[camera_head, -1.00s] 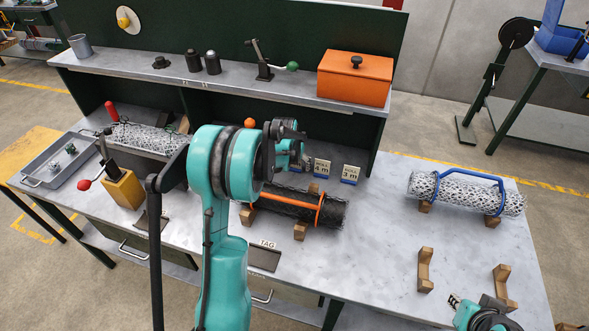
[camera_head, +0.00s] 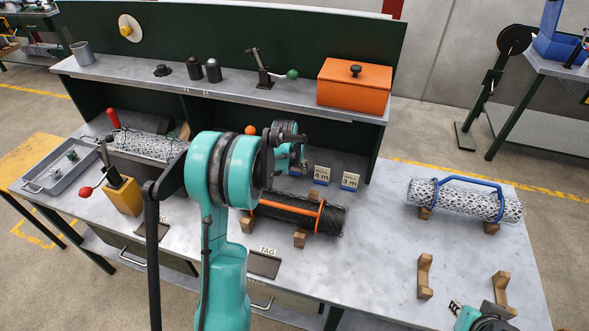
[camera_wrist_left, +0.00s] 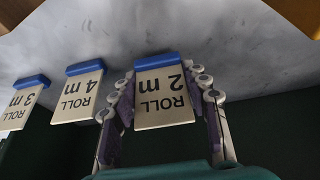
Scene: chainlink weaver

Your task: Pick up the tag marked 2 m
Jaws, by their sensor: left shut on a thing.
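The tag marked 2 m (camera_wrist_left: 163,92) is a cream card with a blue edge, seen upside down in the left wrist view. My left gripper (camera_wrist_left: 165,112) has one finger on each side of this tag and is shut on it. In the head view my left gripper (camera_head: 290,150) is at the back of the bench, partly behind my teal arm, and the 2 m tag is hidden there. The tags marked 4 m (camera_head: 321,174) and 3 m (camera_head: 349,180) stand to its right. My right gripper (camera_head: 470,315) is partly in view at the bottom right; its fingers are unclear.
A dark mesh roll (camera_head: 300,215) with an orange band lies on wooden cradles in front of the tags. A light mesh roll (camera_head: 465,198) with a blue frame lies at right. A shelf (camera_head: 290,100) overhangs the back.

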